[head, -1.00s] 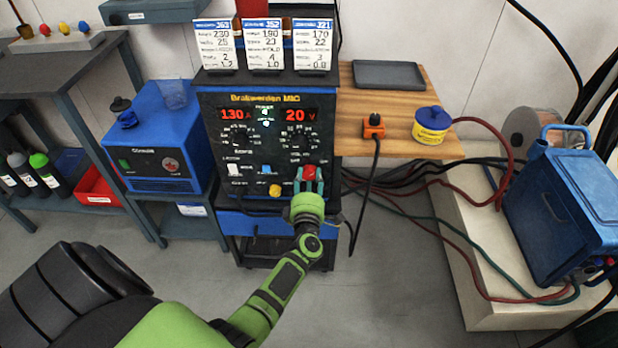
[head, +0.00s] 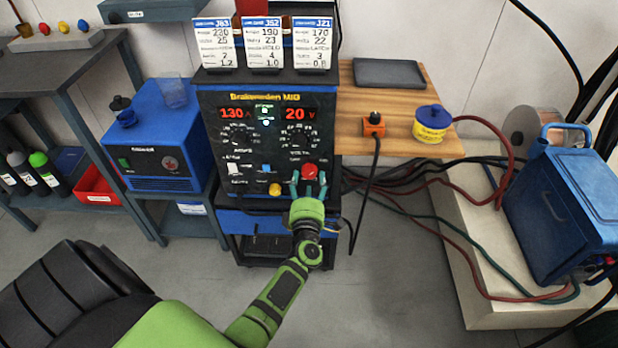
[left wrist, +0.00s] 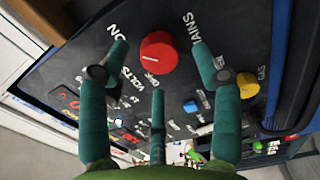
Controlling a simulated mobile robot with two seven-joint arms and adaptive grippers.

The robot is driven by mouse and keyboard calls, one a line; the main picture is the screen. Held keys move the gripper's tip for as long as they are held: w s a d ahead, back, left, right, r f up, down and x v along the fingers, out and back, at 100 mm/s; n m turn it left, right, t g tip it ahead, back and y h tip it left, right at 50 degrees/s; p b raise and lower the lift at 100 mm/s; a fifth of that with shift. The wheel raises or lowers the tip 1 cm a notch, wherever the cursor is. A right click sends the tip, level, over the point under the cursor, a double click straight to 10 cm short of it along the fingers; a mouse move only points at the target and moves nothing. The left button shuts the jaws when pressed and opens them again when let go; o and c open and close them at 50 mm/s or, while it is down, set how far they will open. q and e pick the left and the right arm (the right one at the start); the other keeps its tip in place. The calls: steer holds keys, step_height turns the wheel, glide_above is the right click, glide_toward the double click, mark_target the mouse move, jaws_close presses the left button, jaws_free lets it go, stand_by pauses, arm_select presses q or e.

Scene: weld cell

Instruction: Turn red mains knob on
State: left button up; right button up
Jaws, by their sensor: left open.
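The red mains knob (head: 310,171) sits at the lower right of the welder's front panel (head: 220,150). It also shows large in the left wrist view (left wrist: 158,50), with a pale pointer line on its face. The words MAINS, ON and OFF are printed around it. My left gripper (head: 309,187) is open, its fingers spread just below and in front of the knob in the head view. In the left wrist view the fingers stand around and short of the knob, with no visible contact. The panel displays are lit, reading 130 and 20. My right gripper is out of view.
A yellow knob (head: 275,189), a blue switch (head: 266,168) and a white switch (head: 234,169) are close left of the red knob. An orange plug (head: 374,124) with a hanging cable is on the wooden shelf (head: 395,95) to the right. The floor right of my arm is clear.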

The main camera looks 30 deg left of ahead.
arm_select(q)
steer(key=v, duration=1)
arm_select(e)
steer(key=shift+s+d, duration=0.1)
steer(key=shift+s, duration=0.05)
arm_select(q)
steer(key=shift+d, duration=0.1)
steer(key=s+d+f+m+g+h+p, duration=0.3)
steer(key=s+d+f+m+h, duration=0.25)
steer(key=f+m, duration=0.4)
steer(key=s+d+f+m+g+h+p, duration=0.35)
steer(key=s+d+f+m, duration=0.35)
steer(key=f, duration=0.4)
steer(key=s+a+f+m+g+p, duration=0.1)
steer(key=s+a+f+m+g, duration=0.1)
steer(key=s, duration=0.6)
steer(key=s+a+f+m+g+p, duration=0.1)
steer(key=s+a+f+m+g, duration=0.1)
steer(key=s+m, duration=0.3)
steer(key=s+a+f+m+g+p, duration=0.2)
steer(key=s+f+m+g, duration=0.1)
steer(key=s, duration=1)
steer(key=shift+s+f+g, duration=0.15)
steer(key=shift+f+g, duration=0.3)
steer(key=shift+f, duration=0.35)
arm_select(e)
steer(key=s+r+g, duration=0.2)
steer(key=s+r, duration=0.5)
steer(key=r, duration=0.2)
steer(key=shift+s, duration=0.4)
